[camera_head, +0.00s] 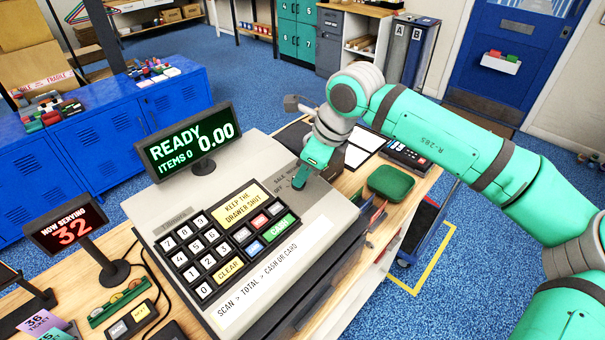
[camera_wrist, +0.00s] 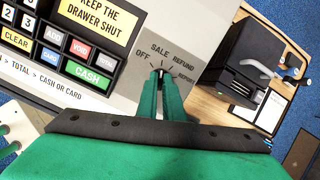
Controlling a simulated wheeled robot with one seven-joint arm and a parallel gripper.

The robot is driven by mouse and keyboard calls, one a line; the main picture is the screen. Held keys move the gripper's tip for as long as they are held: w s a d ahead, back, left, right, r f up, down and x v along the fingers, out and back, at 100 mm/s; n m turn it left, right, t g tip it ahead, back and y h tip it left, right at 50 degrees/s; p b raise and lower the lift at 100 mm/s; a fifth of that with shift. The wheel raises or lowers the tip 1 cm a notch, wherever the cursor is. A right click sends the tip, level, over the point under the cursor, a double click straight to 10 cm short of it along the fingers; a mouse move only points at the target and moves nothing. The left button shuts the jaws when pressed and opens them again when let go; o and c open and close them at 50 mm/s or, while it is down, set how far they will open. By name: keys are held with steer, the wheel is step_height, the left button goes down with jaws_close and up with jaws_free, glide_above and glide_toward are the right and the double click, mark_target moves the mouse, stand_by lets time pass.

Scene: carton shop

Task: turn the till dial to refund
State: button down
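The till (camera_head: 250,270) stands on the wooden counter, its screen reading READY, ITEMS 0 and 0.00. The till dial (camera_wrist: 160,71) is on the till's upper right face, ringed by the labels OFF, SALE, REFUND and REPORT. Only a small dark tip of it shows between my fingers, roughly below the gap between SALE and REFUND; its exact setting is hard to tell. My gripper (camera_wrist: 159,88) comes down over the dial with its two green fingers close together on either side of it. In the head view my gripper (camera_head: 300,182) hides the dial.
The keypad (camera_head: 220,245) lies left of the dial. A black device (camera_wrist: 252,65) and white papers (camera_wrist: 268,110) lie on the counter beyond the till. A green pad (camera_head: 391,182) and card terminal (camera_head: 405,157) are to the right. A NOW SERVING display (camera_head: 68,226) stands left.

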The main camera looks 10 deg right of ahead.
steer(key=shift+f, duration=0.15)
steer(key=m, duration=0.3)
steer(key=shift+s+a+m+h, duration=0.1)
steer(key=shift+m+h, duration=0.2)
steer(key=shift+m, duration=0.1)
steer(key=shift+a+f+m+t+h, duration=0.1)
steer(key=shift+m+t+h, duration=0.25)
steer(key=shift+m, duration=1.65)
steer(key=c, duration=1.9)
jaws_free()
steer(key=shift+o, duration=0.2)
steer(key=shift+s, duration=0.1)
steer(key=v, duration=1.1)
